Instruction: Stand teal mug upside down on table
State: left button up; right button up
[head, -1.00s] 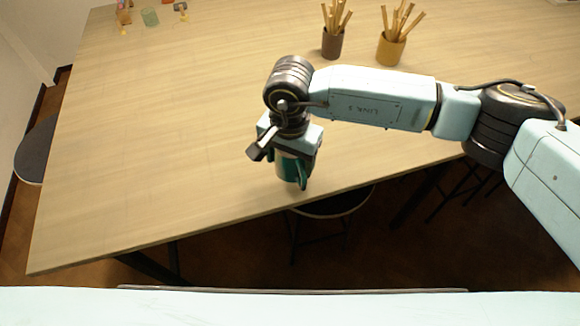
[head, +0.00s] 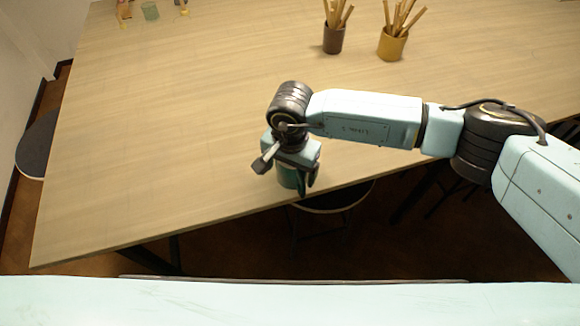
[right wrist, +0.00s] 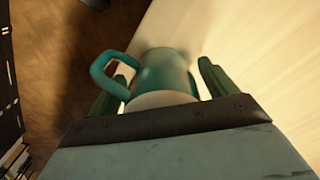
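The teal mug (head: 286,178) stands on the table (head: 170,150) close to its front edge, mostly covered by my right gripper (head: 290,174). In the right wrist view the teal mug (right wrist: 163,72) lies between the two dark green fingers of my right gripper (right wrist: 164,82). A gap shows between the mug and the right-hand finger, so the gripper looks open around it. The handle is on the left, overlapping the left-hand finger. A cream end of the mug faces the gripper; I cannot tell whether it is mouth or base. My left gripper is not in view.
A brown cup (head: 333,39) and a yellow cup (head: 392,46), both holding sticks, stand at the back. A greenish glass (head: 150,11) is at the far left. A stool (head: 338,198) is below the front edge. The table's left and middle are clear.

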jog(key=shift+o, duration=0.4)
jog(key=shift+r, duration=0.2)
notch_tip(320, 180, up, 12)
jog(key=shift+f+b, duration=0.1)
jog(key=shift+b, duration=0.7)
